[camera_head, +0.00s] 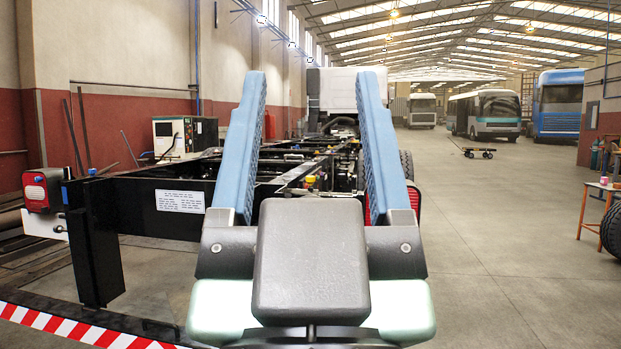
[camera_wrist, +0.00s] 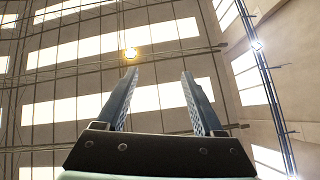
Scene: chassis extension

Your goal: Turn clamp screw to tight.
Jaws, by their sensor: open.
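My gripper (camera_head: 310,85) is in the middle of the head view, close to the camera, with its two blue ribbed fingers pointing up and spread apart. Nothing is between the fingers. The wrist view shows the same open gripper (camera_wrist: 158,75) against the hall roof. The black truck chassis frame (camera_head: 135,202) stands behind and to the left of the gripper, apart from it. I cannot make out the clamp screw in either view. Part of the chassis is hidden behind my gripper.
A red lamp (camera_head: 42,190) sits at the left end of the chassis rear beam, above a red-and-white striped bar (camera_head: 75,328). A small orange table (camera_head: 603,187) and a tyre (camera_head: 613,230) are at the right edge.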

